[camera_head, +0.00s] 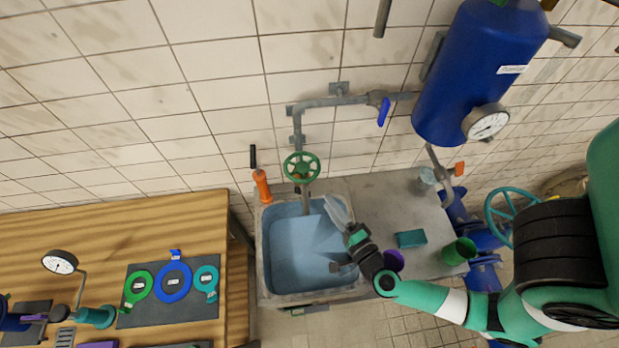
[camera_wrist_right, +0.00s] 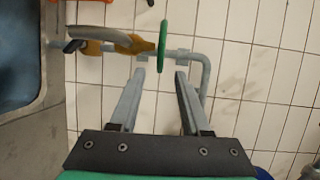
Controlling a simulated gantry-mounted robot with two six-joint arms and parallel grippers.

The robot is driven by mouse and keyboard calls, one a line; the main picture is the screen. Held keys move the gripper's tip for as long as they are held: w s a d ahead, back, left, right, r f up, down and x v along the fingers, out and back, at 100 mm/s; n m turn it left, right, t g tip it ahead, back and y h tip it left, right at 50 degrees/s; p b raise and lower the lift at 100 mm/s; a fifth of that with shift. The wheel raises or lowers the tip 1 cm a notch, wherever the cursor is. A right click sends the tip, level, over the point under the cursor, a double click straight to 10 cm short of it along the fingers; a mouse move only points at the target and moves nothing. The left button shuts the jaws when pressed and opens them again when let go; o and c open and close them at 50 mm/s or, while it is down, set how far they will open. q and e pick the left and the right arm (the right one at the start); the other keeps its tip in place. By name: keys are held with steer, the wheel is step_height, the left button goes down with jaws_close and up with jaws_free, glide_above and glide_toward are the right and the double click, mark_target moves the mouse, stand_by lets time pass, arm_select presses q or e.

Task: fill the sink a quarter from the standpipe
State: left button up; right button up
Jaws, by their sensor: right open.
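The sink (camera_head: 264,262) stands in the middle of the head view. Its inside looks blue, and I cannot tell how much water is in it. The standpipe (camera_head: 306,203) rises at its back edge, with a green handwheel (camera_head: 301,167) on it. In the right wrist view the green handwheel (camera_wrist_right: 163,45) shows edge-on, beyond the fingertips, beside a brass-coloured valve body (camera_wrist_right: 130,45). My right gripper (camera_head: 336,208) is over the sink's right part, right of and apart from the wheel. Its fingers (camera_wrist_right: 160,72) are open with nothing between them. My left gripper is not in view.
An orange-handled tool (camera_head: 262,185) stands left of the wheel. A wall pipe (camera_head: 345,101) with a blue lever (camera_head: 384,111) leads to a blue tank (camera_head: 480,70). A teal sponge (camera_head: 411,239) and green cup (camera_head: 459,251) sit right. A wooden bench (camera_head: 120,225) is left.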

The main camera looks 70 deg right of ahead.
mark_target(311, 179)
steer(key=x, duration=1.1)
steer(key=shift+c, duration=0.2)
jaws_close()
